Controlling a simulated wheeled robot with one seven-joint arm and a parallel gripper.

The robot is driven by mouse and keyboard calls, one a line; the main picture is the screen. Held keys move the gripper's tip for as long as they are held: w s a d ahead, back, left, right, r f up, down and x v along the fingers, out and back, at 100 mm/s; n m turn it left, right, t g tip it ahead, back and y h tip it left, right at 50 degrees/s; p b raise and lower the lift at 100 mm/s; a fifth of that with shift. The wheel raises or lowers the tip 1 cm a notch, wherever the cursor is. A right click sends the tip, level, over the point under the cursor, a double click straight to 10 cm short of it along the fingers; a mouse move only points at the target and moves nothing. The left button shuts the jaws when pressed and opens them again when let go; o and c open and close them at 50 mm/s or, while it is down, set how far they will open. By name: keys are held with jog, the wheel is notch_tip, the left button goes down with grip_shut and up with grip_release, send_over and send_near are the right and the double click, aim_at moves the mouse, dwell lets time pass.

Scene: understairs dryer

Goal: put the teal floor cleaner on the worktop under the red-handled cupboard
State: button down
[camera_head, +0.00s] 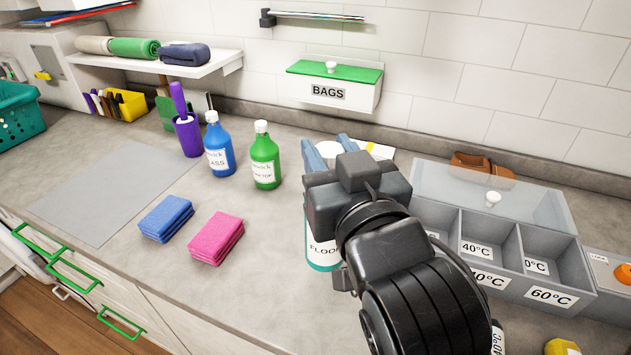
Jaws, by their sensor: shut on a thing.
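The teal floor cleaner (322,252) is a bottle with a white label reading "FLOO", partly hidden behind my gripper. My gripper (340,190) is shut on it, over the right-middle part of the grey worktop (290,305). The fingertips and the bottle's top are mostly hidden by my wrist. I cannot tell whether the bottle's base touches the worktop. Green handles (122,323) show on the fronts at lower left; no red handle is in view.
Blue (219,150) and green (265,163) bottles stand left of the cleaner. Blue (165,218) and pink (216,238) cloths lie in front of them. A grey sorting box (570,272) with temperature labels is at right. A flat grey mat (115,195) lies clear at left.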

jog(key=shift+w+a+f, duration=0.15)
jog(key=shift+a+f, duration=0.25)
jog(key=shift+a, duration=0.4)
jog(key=shift+f, duration=2.15)
jog(key=c, duration=0.7)
grip_release()
jog(key=b+v, duration=0.2)
jog(key=v, duration=1)
